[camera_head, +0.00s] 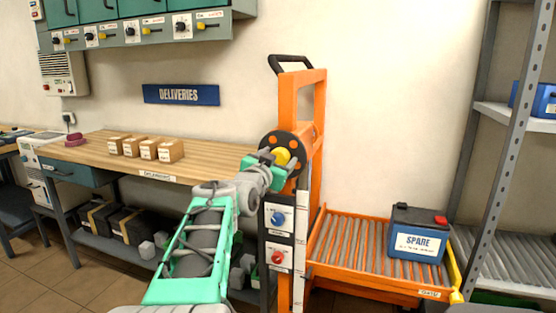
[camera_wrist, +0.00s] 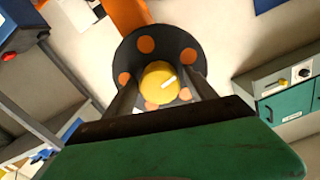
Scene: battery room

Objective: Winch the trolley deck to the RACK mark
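The orange trolley (camera_head: 316,110) stands right of the bench, with a black handle on top. Its roller deck (camera_head: 345,240) is low, near the rack's lower shelf, and carries a dark blue battery marked SPARE (camera_head: 418,245). A black winch wheel (camera_head: 270,140) with orange spots and a yellow hub (camera_head: 281,157) is on the mast; it also shows in the wrist view (camera_wrist: 146,44). My gripper (camera_wrist: 161,78) is open, its fingers either side of the yellow hub (camera_wrist: 158,82) with gaps visible; contact is not clear. I cannot make out a RACK mark.
Blue (camera_head: 277,218) and red (camera_head: 277,257) dials sit on the mast below the wheel. The wooden bench (camera_head: 215,160) holds several small boxes. A grey rack (camera_head: 500,150) stands close at right, with a blue battery on its upper shelf. A yellow bar (camera_head: 454,272) lines the deck's right edge.

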